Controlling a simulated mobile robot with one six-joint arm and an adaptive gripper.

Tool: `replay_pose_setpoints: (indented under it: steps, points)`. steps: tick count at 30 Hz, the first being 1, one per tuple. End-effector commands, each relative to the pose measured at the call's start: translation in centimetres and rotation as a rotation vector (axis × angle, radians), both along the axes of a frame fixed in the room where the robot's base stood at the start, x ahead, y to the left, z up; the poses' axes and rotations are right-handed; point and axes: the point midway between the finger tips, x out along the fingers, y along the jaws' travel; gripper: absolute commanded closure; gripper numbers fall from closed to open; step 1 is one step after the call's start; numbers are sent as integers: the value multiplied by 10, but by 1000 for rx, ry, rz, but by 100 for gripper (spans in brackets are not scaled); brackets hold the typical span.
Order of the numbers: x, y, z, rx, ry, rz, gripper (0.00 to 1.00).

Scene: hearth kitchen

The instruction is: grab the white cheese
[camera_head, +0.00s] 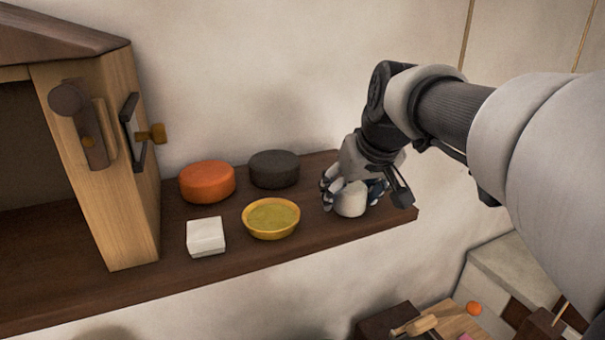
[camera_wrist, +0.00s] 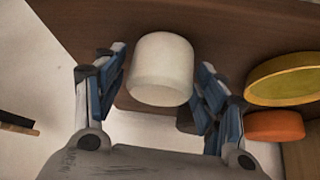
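A white rounded cylinder (camera_head: 350,199), which looks like the white cheese, stands upright near the right end of the dark wooden shelf (camera_head: 300,239). My gripper (camera_head: 352,187) is over it, with its fingers on either side. In the wrist view the white cheese (camera_wrist: 161,72) sits between the two blue-padded fingers of my gripper (camera_wrist: 163,68). The underside of the cheese is hidden.
A yellow dish (camera_head: 271,218) stands left of the cheese, with a dark round block (camera_head: 274,169) and an orange round block (camera_head: 207,182) behind. A white square box (camera_head: 205,236) is farther left, near a wooden cabinet (camera_head: 110,170). The wall is close behind.

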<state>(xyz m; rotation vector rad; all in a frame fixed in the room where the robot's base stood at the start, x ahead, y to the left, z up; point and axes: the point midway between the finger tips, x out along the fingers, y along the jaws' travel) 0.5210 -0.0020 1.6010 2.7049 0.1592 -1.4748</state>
Motion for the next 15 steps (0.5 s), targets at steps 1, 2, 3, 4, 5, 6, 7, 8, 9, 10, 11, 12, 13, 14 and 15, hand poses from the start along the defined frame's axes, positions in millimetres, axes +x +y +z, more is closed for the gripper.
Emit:
replay_pose_setpoints:
  steps: [1, 2, 3, 4, 5, 6, 7, 8, 9, 10, 11, 12, 13, 14, 15]
  points:
    - [0, 0, 0, 0, 0, 0, 42]
    - [0, 0, 0, 0, 0, 0, 44]
    - [0, 0, 0, 0, 0, 0, 46]
    - [0, 0, 0, 0, 0, 0, 48]
    - [0, 0, 0, 0, 0, 0, 50]
    - [0, 0, 0, 0, 0, 0, 53]
    - [0, 0, 0, 0, 0, 0, 55]
    - [0, 0, 0, 0, 0, 0, 57]
    - [0, 0, 0, 0, 0, 0, 60]
    - [0, 0, 0, 0, 0, 0, 62]
    - [0, 0, 0, 0, 0, 0, 64]
    - [0, 0, 0, 0, 0, 0, 66]
    - [0, 0, 0, 0, 0, 0, 68]
    - [0, 0, 0, 0, 0, 0, 70]
    - [0, 0, 0, 0, 0, 0, 73]
